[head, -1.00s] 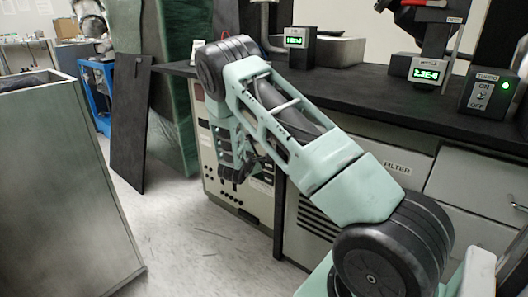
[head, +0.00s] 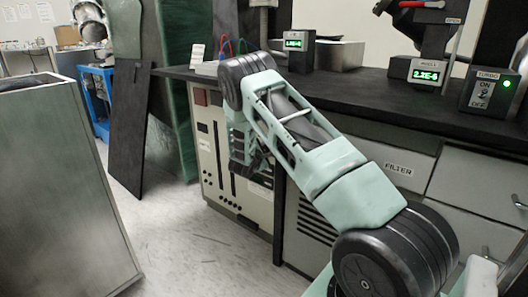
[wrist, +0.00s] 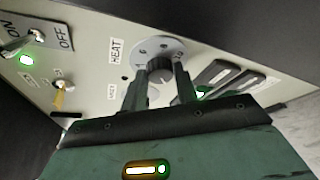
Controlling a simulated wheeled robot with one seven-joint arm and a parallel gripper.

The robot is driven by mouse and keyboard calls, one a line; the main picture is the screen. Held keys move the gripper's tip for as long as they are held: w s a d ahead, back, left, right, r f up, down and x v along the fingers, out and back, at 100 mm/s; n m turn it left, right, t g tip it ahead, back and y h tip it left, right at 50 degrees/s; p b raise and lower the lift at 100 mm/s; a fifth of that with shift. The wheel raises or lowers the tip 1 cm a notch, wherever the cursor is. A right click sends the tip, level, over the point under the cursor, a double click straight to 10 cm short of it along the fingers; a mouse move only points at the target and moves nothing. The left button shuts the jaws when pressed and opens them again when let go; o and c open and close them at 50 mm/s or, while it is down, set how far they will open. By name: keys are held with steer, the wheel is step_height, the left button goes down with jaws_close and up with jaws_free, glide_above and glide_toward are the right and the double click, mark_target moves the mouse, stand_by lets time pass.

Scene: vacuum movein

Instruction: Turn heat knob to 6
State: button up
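The heat knob (wrist: 160,70) is a small dark knob on a round grey dial plate (wrist: 152,48) beside the HEAT label (wrist: 116,51) on a pale panel. My gripper (wrist: 160,66) is in front of the dial in the wrist view. Its two dark fingers are apart, one on each side of the knob. Whether they touch the knob is not clear. The dial numbers are too small to read with certainty. In the head view, my arm hides the knob and most of the gripper, in front of the pale cabinet (head: 212,160).
In the wrist view, an ON/OFF switch (wrist: 14,42) and a small brass toggle (wrist: 60,90) sit left of the dial, and dark slots (wrist: 215,75) lie right. A black bench top (head: 400,115) overhangs the cabinet.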

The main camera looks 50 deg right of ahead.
steer(key=shift+m, duration=0.3)
steer(key=shift+s+a+f+m+t+h, duration=0.15)
steer(key=shift+m+t, duration=0.2)
steer(key=shift+m, duration=0.2)
steer(key=shift+w+d+f+m+t+h, duration=0.15)
steer(key=shift+m+t, duration=0.2)
steer(key=shift+m, duration=0.2)
steer(key=shift+w+a+f+m+g+h+b, duration=0.15)
steer(key=shift+m+g+h+b, duration=1.5)
steer(key=shift+m, duration=4.3)
steer(key=shift+w+d+f+m+g+h+b, duration=0.2)
steer(key=shift+m+g+h+b, duration=0.3)
steer(key=shift+m+g+b, duration=2.9)
steer(key=shift+w+a+f+m+g+h+b, duration=0.25)
steer(key=shift+m+h+b, duration=1.7)
steer(key=shift+m, duration=6.6)
steer(key=shift+d+r+g+y+b, duration=0.1)
steer(key=shift+r+g+y+b, duration=0.15)
steer(key=shift+y+b, duration=0.8)
steer(key=o, duration=1)
